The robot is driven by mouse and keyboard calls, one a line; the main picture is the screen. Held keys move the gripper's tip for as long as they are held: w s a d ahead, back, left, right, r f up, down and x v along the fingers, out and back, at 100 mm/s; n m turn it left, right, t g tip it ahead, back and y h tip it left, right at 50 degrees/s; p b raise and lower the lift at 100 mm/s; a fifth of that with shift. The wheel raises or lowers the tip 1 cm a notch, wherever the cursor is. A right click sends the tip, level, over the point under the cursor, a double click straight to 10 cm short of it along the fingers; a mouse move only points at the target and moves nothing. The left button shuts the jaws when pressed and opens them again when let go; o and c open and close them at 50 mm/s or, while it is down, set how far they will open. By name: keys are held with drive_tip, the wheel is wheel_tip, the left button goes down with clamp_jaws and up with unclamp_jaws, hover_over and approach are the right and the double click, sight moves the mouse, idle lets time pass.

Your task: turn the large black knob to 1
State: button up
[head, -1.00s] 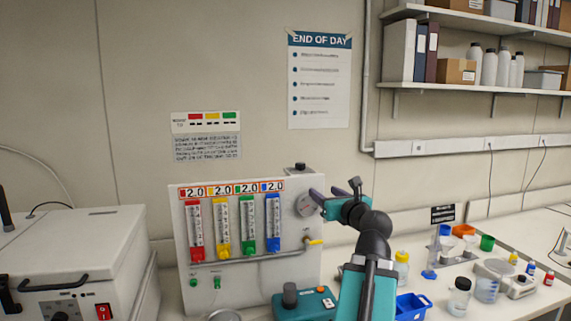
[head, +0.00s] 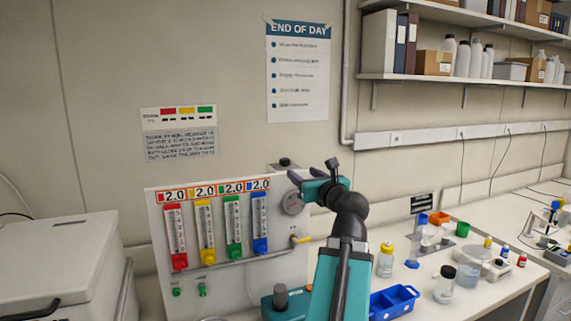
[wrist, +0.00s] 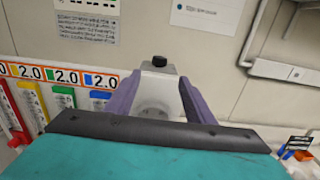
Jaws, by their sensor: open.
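My gripper (head: 295,177) is open and empty, with its purple fingers spread just above the round grey dial on the flow panel. In the wrist view the fingers (wrist: 159,78) lie to either side of the panel's upper right part. A black knob-like piece (head: 285,162) sits on top of the panel; the wrist view shows it (wrist: 159,62) beyond and between the fingertips, apart from them. A dark upright knob (head: 281,291) stands on a teal device below. Which one is the large black knob, and its setting, I cannot tell. The grey dial (head: 293,203) is partly beside my gripper.
The flow panel (head: 160,222) has coloured flow tubes and a yellow lever (head: 301,239). A white box (head: 60,255) stands left. A blue tray (head: 393,301), a yellow-capped bottle (head: 385,262) and jars (head: 470,270) crowd the bench right of my arm. A shelf (head: 470,79) hangs above.

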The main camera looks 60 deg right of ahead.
sight(288, 163)
drive_tip(key=p+x, duration=0.3)
drive_tip(key=x, duration=0.9)
drive_tip(key=shift+r+p, duration=0.1)
drive_tip(key=shift+p, duration=0.3)
drive_tip(key=shift+x, duration=0.75)
drive_tip(key=c, duration=1)
drive_tip(key=shift+d, duration=0.15)
drive_tip(key=shift+c, duration=0.3)
